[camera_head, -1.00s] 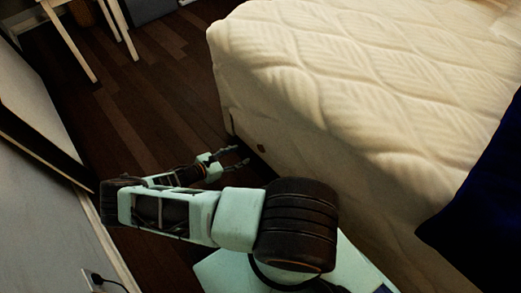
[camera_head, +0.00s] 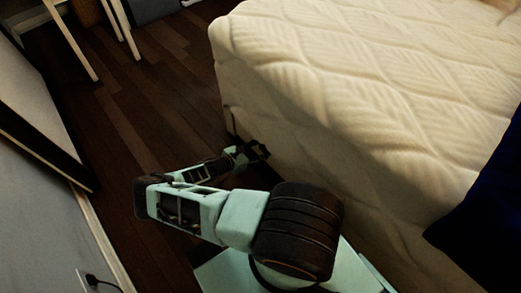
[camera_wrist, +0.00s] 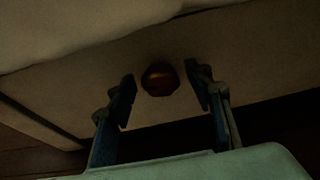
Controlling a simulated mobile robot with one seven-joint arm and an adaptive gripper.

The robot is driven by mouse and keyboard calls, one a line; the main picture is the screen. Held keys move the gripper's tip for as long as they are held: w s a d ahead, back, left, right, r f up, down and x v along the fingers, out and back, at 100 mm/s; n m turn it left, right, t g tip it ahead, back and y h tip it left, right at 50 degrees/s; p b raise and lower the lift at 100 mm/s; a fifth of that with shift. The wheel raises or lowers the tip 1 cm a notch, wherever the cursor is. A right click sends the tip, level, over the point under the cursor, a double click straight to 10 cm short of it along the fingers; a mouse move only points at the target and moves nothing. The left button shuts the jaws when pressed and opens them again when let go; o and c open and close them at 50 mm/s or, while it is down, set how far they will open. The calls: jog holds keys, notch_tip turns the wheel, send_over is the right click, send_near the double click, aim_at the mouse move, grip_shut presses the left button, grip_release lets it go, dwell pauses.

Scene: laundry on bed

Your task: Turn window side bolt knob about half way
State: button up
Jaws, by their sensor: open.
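The bolt knob (camera_wrist: 160,79) is a round, dark reddish-brown knob on the pale lower side of the bed. In the wrist view it sits between and slightly beyond my two fingertips, with a gap on each side. My gripper (camera_wrist: 162,82) is open, with one finger left and one right of the knob. In the head view my gripper (camera_head: 258,150) is low beside the bed's side, near its corner. The knob cannot be made out in the head view, where my gripper covers that spot.
The bed (camera_head: 360,80) with a quilted cream mattress fills the right side. A dark blue cloth (camera_head: 485,205) lies on it. A white-legged table or chair (camera_head: 75,45) stands at the top left. A wall socket with a plug (camera_head: 92,280) is at lower left. Dark wood floor (camera_head: 150,110) is clear between.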

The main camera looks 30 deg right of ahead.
jog(key=shift+c, duration=0.6)
jog(key=c, duration=1)
jog(key=shift+s+m+t, duration=0.15)
jog(key=shift+m+t, duration=0.75)
jog(key=shift+m, duration=0.2)
jog(key=m+t, duration=0.1)
jog(key=m, duration=0.2)
jog(key=shift+s+f+t, duration=0.15)
jog(key=shift+s+t, duration=0.05)
jog(key=shift+t, duration=0.2)
jog(key=m+t, duration=0.1)
jog(key=m, duration=0.1)
jog(key=m+t, duration=0.1)
jog(key=m, duration=0.1)
jog(key=shift+s+d+f+h, duration=0.1)
jog(key=shift+s+f+h, duration=0.05)
jog(key=shift+h, duration=0.25)
jog(key=shift+f+m+t+h, duration=0.1)
jog(key=shift+m+t+h, duration=0.2)
jog(key=shift+m+t, duration=0.5)
jog(key=shift+m, duration=0.3)
